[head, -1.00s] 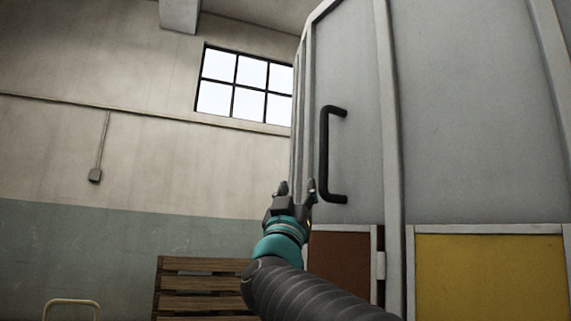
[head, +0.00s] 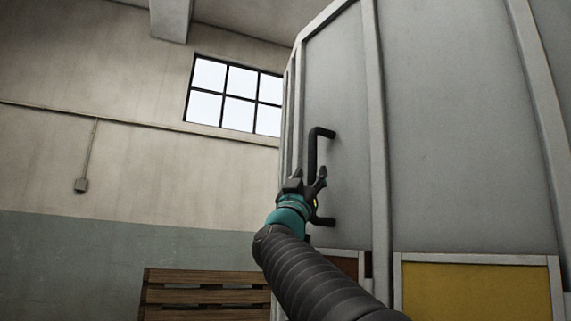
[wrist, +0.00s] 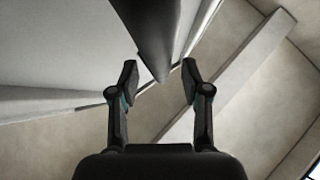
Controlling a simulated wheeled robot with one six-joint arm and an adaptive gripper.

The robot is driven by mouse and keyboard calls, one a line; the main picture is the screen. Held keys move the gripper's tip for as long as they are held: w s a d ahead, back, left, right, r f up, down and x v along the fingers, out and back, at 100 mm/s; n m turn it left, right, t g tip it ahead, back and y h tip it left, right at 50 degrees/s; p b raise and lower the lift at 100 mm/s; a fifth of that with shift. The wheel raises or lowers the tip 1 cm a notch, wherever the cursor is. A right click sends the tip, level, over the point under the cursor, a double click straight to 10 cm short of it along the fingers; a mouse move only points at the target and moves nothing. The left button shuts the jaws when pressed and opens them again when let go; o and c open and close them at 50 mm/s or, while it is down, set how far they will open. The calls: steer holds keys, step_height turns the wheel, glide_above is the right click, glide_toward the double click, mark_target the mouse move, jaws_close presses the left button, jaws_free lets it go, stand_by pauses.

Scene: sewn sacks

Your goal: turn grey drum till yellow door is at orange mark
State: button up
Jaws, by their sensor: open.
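The grey drum (head: 460,120) fills the right of the head view, with pale upright ribs. A black bar handle (head: 313,150) stands on its left panel. The yellow door (head: 475,290) is low on the drum at the lower right, cut off by the frame's bottom. My gripper (head: 309,178) is open and overlaps the lower half of the handle in the head view. In the wrist view, the dark handle (wrist: 155,35) reaches down between the two spread fingertips (wrist: 160,78); I cannot tell whether they touch it. No orange mark shows in either view.
A brown panel (head: 347,265) shows partly behind my arm, left of the yellow door. A stack of wooden slats (head: 200,293) stands at the lower left.

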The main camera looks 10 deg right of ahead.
steer(key=shift+x, duration=1.05)
jaws_close()
